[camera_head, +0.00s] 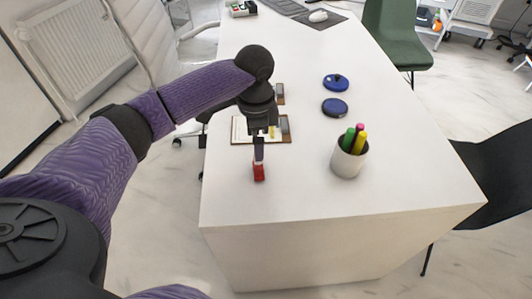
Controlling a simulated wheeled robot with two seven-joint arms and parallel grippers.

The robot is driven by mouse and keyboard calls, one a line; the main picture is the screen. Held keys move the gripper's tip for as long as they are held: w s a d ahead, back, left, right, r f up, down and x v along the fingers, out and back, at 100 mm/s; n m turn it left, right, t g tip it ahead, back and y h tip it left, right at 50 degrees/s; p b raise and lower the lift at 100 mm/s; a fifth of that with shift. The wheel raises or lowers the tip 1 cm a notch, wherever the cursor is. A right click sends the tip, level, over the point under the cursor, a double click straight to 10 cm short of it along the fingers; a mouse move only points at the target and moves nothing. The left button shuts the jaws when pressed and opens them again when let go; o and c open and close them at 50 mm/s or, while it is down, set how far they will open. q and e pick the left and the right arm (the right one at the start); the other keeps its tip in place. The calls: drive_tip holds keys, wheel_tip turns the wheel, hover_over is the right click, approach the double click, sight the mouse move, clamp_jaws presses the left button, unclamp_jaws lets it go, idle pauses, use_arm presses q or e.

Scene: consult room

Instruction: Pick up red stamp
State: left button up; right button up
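The red stamp (259,174) is at the near left part of the white desk (400,190). It looks small and upright. My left gripper (258,155) comes down from above, and its tip end is right at the top of the stamp. The fingers appear close together, seen edge-on. I cannot tell whether they are shut on the stamp or only over it. The top of the stamp is partly hidden by the gripper. My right gripper is not in view.
A clipboard (239,130) lies just behind the gripper. A white cup (348,162) with several colored markers stands to the right. Two blue round objects (334,107) (336,82) lie farther back. A keyboard (286,7) and mouse (318,16) are at the far end. The desk's right front is clear.

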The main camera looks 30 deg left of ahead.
sight(258, 163)
use_arm(q)
wheel_tip(258, 163, down, 9)
drive_tip(key=b, duration=0.4)
drive_tip(key=shift+s+r, duration=0.1)
drive_tip(key=shift+r, duration=0.2)
drive_tip(key=shift+c, duration=0.4)
drive_tip(key=c, duration=1.2)
drive_tip(key=shift+o, duration=0.2)
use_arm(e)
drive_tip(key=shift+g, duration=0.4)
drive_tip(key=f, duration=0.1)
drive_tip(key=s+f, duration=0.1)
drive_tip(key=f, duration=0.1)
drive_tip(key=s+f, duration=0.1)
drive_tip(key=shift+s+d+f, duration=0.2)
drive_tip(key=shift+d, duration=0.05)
